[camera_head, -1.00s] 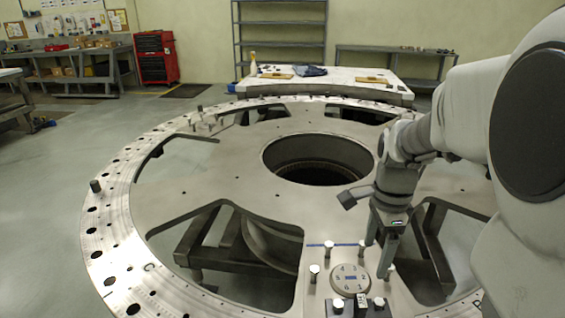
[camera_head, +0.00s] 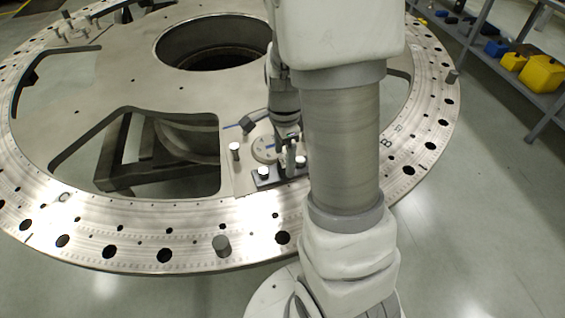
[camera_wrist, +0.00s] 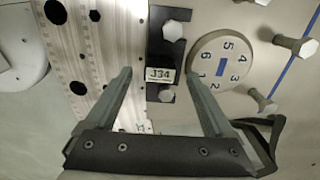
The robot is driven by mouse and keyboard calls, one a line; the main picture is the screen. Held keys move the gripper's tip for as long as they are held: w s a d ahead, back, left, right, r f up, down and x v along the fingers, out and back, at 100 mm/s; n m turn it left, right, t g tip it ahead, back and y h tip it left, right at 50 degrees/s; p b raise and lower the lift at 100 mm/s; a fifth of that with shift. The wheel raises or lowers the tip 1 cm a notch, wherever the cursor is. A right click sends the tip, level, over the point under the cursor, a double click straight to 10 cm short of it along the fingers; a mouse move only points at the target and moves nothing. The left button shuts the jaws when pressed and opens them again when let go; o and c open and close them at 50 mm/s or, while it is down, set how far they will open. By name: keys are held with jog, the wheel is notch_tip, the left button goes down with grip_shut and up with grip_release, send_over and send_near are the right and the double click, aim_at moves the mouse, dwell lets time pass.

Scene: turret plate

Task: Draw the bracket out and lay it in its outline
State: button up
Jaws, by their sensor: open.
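The dark bracket (camera_wrist: 167,40) lies on the turret plate, with a white tag reading J34 (camera_wrist: 160,75) and a bolt head (camera_wrist: 172,31) on it. In the head view the dark bracket (camera_head: 267,183) shows at the plate's near edge, partly behind my arm. My gripper (camera_wrist: 160,76) is open, its fingers on either side of the tag in the wrist view, with nothing held. In the head view my gripper (camera_head: 291,160) is over the bracket area. Whether the fingers touch the bracket cannot be told. I cannot make out a bracket outline.
A round numbered dial (camera_wrist: 220,62) sits beside the bracket. Several bolts (camera_wrist: 296,45) stand up around it, and a blue line (camera_wrist: 302,60) crosses the plate. The plate has large cutouts and a central hole (camera_head: 214,45). A shelf with yellow and blue bins (camera_head: 541,74) stands at right.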

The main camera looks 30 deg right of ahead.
aim_at(284, 162)
jog(key=shift+f, duration=1.55)
grip_shut()
